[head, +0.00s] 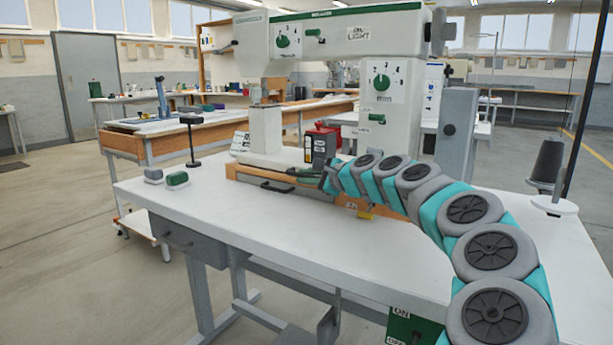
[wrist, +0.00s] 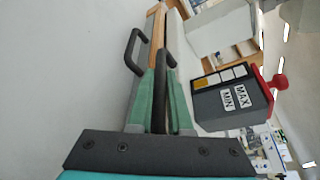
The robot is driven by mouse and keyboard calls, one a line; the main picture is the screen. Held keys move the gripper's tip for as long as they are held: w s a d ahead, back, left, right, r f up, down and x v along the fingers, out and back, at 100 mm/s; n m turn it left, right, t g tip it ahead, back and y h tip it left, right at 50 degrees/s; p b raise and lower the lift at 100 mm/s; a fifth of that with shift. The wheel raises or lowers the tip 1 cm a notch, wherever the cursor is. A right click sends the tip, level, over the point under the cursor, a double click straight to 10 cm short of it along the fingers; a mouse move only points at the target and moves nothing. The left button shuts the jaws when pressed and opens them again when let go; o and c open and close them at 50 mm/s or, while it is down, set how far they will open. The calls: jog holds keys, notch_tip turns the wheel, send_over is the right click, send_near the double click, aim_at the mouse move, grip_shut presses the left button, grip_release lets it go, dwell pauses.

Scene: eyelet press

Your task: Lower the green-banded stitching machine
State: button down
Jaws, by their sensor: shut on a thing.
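The green-banded stitching machine (head: 350,30) is white, with green strips along its upper arm, and stands upright towards the back of the white table. Its lower body rests at a wooden base (head: 240,172), whose front carries a black handle (head: 278,187). My gripper (head: 308,177) reaches in from the right at the front of this base. In the wrist view its green fingers (wrist: 162,100) are shut around a dark bar-shaped handle (wrist: 169,82). A second black handle (wrist: 131,52) is to the left, outside the fingers. The fingers partly hide the held handle.
A dark box with a red knob, marked MIN and MAX (wrist: 233,98), is close to the right of my fingers. Two small grey and green blocks (head: 166,177) lie at the table's left. A thread cone (head: 547,165) stands at the right. The table's (head: 235,225) front left is clear.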

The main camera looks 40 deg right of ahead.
jog(key=c, duration=1.1)
grip_release()
jog(key=shift+f, duration=0.35)
jog(key=shift+o, duration=1.3)
jog(key=shift+r, duration=0.15)
jog(key=shift+s, duration=0.15)
jog(key=shift+v, duration=3.75)
jog(key=shift+a, duration=0.1)
